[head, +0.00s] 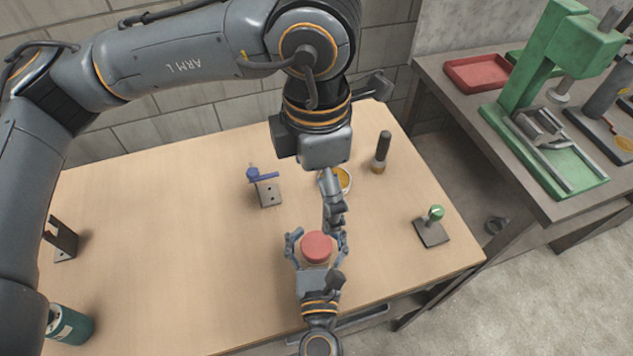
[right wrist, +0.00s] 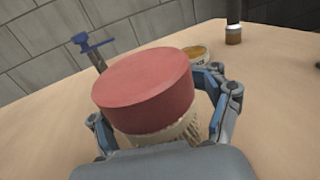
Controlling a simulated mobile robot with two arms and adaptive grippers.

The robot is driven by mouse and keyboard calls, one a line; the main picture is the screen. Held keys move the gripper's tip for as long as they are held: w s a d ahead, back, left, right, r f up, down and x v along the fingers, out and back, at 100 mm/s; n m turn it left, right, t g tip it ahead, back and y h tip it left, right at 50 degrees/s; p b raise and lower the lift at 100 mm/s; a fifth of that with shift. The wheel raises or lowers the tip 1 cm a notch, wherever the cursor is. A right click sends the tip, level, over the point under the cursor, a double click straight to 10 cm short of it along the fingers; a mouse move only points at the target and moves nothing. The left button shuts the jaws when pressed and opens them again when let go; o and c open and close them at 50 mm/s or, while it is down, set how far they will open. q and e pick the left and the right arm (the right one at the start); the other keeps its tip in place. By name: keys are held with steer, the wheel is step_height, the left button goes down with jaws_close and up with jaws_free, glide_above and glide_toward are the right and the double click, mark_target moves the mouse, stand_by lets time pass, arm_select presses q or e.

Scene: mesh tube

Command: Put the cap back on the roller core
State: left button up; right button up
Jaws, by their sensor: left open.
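The red round cap (head: 316,246) sits on top of the pale, ribbed roller core (right wrist: 168,139). It also shows large in the right wrist view (right wrist: 143,88). The cap hides most of the core, and I cannot tell whether it is fully seated. My right gripper (head: 318,250) has its fingers around the core on both sides, below the cap, and appears shut on it. My left gripper (head: 335,212) is open and empty, pointing down just behind the cap in the head view. It is seen edge-on and does not show in the right wrist view.
A shallow dish with yellow contents (head: 343,179) stands behind my left gripper. A blue-handled fixture (head: 268,190), a dark upright tool (head: 381,152) and a green-knobbed block (head: 432,230) stand around. A green can (head: 70,325) is front left. The table's left middle is clear.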

steer(key=s, duration=1.2)
steer(key=shift+d, duration=0.3)
